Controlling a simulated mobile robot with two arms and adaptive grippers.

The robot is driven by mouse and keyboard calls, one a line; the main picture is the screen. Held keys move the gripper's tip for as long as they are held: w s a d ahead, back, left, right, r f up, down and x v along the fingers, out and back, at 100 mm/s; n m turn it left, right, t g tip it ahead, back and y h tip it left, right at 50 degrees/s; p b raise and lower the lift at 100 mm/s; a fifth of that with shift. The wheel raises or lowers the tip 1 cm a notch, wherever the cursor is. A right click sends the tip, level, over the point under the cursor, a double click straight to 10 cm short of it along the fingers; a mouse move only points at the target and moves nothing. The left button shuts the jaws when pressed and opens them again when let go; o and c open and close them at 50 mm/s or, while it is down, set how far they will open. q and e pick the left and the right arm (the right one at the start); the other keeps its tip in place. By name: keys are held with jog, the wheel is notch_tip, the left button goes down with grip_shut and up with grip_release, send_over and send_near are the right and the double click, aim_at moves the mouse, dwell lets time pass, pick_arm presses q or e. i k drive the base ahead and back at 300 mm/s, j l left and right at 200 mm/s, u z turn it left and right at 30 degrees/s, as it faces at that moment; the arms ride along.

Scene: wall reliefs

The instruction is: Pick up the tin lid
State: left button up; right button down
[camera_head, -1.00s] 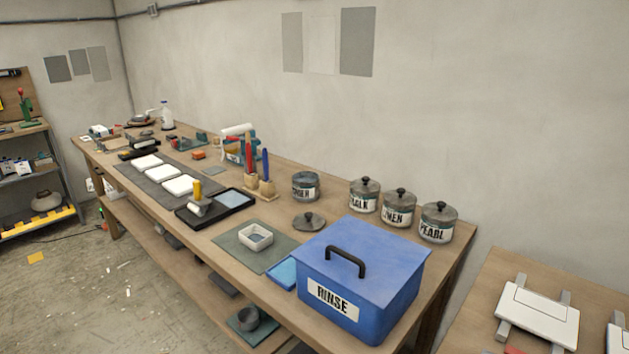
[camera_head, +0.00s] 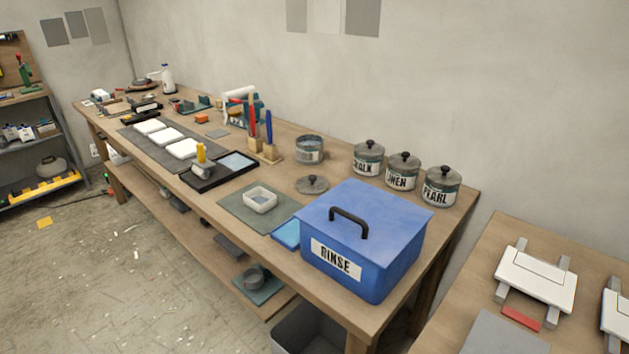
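The tin lid (camera_head: 312,185) is a round grey disc with a dark knob. It lies flat on the wooden workbench (camera_head: 318,273), just behind the blue RINSE box. An open grey tin (camera_head: 309,149) with a label stands behind the lid, against the wall side; its label is too small to read surely. Three lidded tins stand to the right: one with a partly hidden label (camera_head: 368,158), one with a label ending in MEN or NEN (camera_head: 402,172), and PEARL (camera_head: 440,187). Neither of my grippers is in view.
The blue RINSE box (camera_head: 395,247) with a black handle stands at the bench's right end, close to the lid. A white square dish (camera_head: 260,199) sits on a grey-green mat (camera_head: 240,211). A second bench (camera_head: 590,250) with white frames stands at right.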

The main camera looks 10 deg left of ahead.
aim_at(312, 183)
jog(key=z, duration=0.3)
jog(key=i+j+z, duration=0.1)
jog(key=j+z, duration=1.45)
jog(key=l, duration=0.1)
